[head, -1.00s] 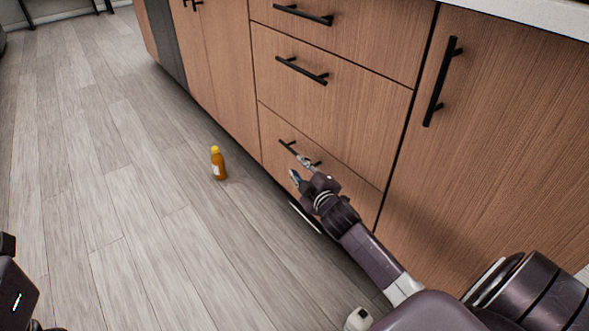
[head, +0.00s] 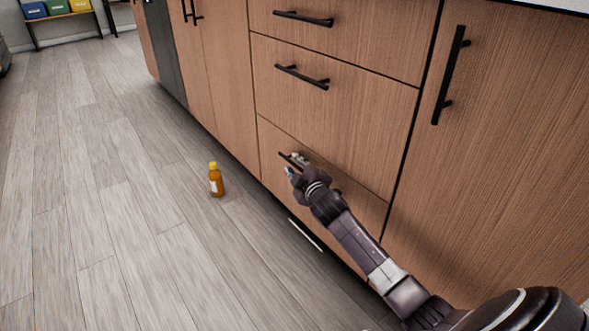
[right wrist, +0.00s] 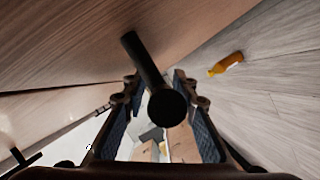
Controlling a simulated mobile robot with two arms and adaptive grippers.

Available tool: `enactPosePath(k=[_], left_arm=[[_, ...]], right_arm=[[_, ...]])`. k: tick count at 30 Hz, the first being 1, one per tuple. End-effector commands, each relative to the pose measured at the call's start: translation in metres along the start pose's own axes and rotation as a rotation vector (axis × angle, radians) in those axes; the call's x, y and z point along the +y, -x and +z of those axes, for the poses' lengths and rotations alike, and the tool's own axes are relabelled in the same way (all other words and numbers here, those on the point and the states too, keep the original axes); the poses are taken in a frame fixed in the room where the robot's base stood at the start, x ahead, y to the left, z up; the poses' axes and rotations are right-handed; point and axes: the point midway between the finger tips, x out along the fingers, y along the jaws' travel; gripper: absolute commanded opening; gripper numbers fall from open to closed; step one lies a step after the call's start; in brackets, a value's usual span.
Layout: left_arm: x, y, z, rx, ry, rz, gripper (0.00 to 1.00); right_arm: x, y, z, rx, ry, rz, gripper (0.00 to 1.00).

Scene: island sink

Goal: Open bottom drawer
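The bottom drawer (head: 350,187) has a wood-grain front and looks shut, flush with the cabinet. Its black bar handle (head: 285,157) is partly covered by my right gripper (head: 291,165). In the right wrist view the handle (right wrist: 143,62) runs in between the two fingers of my right gripper (right wrist: 158,80), its round end near the middle of the picture. The fingers are apart, with visible gaps on both sides of the bar, so the gripper is open around it. My left gripper is not in view.
An orange bottle with a yellow cap (head: 216,181) stands on the floor left of the drawer. Two drawers with black handles are above, and a tall door (head: 500,140) is to the right. The wooden floor (head: 110,220) at left is otherwise clear.

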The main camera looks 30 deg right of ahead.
Motion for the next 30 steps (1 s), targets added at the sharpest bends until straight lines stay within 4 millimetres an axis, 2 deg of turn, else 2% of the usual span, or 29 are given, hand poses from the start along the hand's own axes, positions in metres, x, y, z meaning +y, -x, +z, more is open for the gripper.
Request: enactPosePath(k=[7, 14, 30], left_arm=[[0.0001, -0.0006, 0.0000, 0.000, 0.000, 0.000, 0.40], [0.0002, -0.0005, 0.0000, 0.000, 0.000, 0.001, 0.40], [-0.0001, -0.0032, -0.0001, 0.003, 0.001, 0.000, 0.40]], right_arm=[[-0.0001, -0.0006, 0.0000, 0.000, 0.000, -0.001, 0.26], [-0.0002, -0.0005, -0.0001, 0.000, 0.000, -0.001, 0.01], [-0.0002, 0.0000, -0.0001, 0.000, -0.001, -0.002, 0.00]])
